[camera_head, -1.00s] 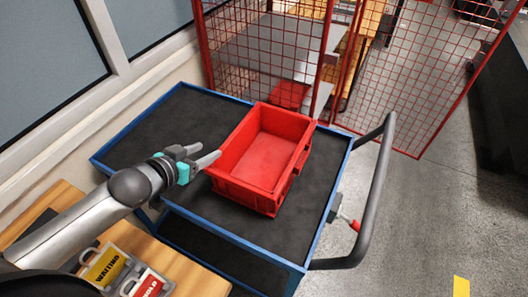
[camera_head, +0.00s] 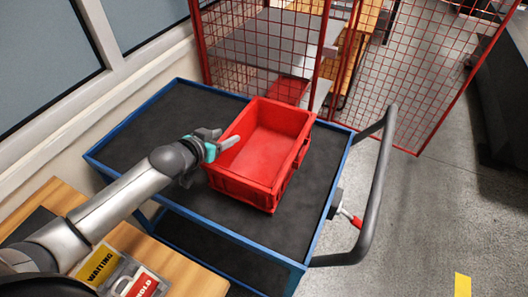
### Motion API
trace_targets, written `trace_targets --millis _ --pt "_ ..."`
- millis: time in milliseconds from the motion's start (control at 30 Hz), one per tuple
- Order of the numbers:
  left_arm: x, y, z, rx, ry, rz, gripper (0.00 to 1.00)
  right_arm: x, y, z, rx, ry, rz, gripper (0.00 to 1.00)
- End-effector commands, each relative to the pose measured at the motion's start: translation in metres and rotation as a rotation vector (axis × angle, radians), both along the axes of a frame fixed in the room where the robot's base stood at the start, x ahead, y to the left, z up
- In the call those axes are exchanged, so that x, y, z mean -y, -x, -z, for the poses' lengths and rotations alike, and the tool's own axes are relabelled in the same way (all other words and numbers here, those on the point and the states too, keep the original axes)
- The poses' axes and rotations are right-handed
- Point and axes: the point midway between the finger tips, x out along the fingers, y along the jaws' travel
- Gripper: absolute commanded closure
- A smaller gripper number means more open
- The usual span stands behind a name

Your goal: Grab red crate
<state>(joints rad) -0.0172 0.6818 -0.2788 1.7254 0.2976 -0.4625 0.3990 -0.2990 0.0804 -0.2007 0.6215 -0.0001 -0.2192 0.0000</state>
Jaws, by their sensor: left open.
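The red crate (camera_head: 262,189) stands upright and looks empty on the black top of a blue-framed cart (camera_head: 150,120). My left gripper (camera_head: 232,145) comes in from the left and is open, with its fingers at the crate's left wall. One finger shows over the rim near the crate's left side. The other finger is hard to make out, and I cannot tell whether either finger touches the wall. My right gripper is not in view.
The cart's dark handle (camera_head: 372,200) curves out on the right. A red mesh fence (camera_head: 400,85) stands behind the cart, with another red box beyond it. A wooden table (camera_head: 190,275) with yellow and red tags (camera_head: 98,266) is at the lower left. The cart top is clear left of the crate.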

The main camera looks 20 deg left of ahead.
Motion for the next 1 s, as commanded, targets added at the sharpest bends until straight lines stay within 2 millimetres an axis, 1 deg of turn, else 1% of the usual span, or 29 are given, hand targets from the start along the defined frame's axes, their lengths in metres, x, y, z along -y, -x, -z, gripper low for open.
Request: trace_targets --millis 33,200,367,567,1000 --pt "0.003 -0.007 0.005 0.002 0.002 -0.001 0.44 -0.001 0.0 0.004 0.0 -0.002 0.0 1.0" --pt "0.005 -0.022 0.014 0.001 0.001 -0.001 0.44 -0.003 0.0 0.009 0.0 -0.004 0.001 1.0" --pt "0.005 -0.026 0.016 0.0 0.0 0.0 0.44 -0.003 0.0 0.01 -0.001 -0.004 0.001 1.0" --pt "0.006 -0.026 0.016 0.0 0.0 0.0 0.44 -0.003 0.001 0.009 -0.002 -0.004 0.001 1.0" --pt "0.005 -0.026 0.016 0.0 0.0 0.0 0.93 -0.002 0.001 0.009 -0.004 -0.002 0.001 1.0"
